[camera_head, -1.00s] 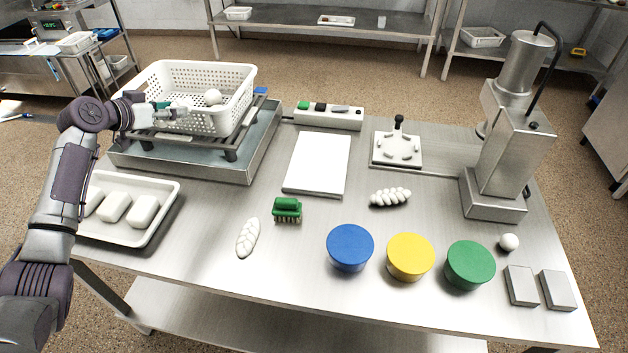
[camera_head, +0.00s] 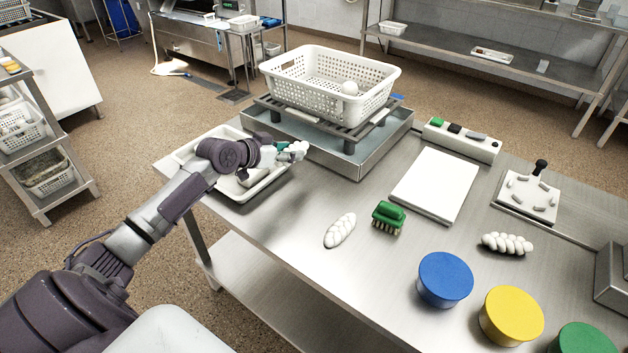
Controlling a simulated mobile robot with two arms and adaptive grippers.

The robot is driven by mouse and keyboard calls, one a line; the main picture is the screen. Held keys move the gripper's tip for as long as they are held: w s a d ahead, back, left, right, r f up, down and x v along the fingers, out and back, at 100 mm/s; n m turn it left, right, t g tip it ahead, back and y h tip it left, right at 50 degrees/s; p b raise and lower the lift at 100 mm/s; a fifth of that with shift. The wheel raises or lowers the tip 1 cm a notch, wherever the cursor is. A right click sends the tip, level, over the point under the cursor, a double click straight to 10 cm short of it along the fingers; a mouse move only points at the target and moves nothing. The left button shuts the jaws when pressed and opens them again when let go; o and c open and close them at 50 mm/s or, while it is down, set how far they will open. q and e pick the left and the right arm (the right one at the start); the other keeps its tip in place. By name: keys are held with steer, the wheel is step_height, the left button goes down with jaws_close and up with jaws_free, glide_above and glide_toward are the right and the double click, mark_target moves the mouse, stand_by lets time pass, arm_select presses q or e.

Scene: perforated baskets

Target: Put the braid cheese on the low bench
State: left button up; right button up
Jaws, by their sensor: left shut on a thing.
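My left gripper (camera_head: 284,151) is shut on a white lumpy piece that looks like a braid cheese (camera_head: 298,148). It holds the piece above the main table, between the white tray and the steel basin; the fingers partly cover it. Steel benches stand behind, one at the back right (camera_head: 455,45) and one at the back left (camera_head: 190,34); I cannot tell which is the low bench. My right gripper is not in view.
A perforated white basket (camera_head: 290,90) with a white ball stands on a rack over the basin (camera_head: 375,150). The white tray (camera_head: 255,190) lies under my left forearm. A green brush (camera_head: 388,217), white board (camera_head: 436,184) and blue tub (camera_head: 445,278) occupy the table. Open floor lies behind.

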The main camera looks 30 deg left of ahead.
arm_select(q)
glide_above(308, 193)
steer(key=f, duration=0.1)
steer(key=f+p, duration=0.1)
steer(key=shift+a+f, duration=0.4)
steer(key=shift+d+f, duration=0.4)
steer(key=shift+f, duration=0.05)
steer(key=shift+a+f, duration=0.1)
steer(key=shift+f, duration=1.8)
steer(key=shift+f+b, duration=0.2)
steer(key=shift+b, duration=0.1)
steer(key=o, duration=1.2)
steer(key=shift+o, duration=0.2)
steer(key=shift+r, duration=0.1)
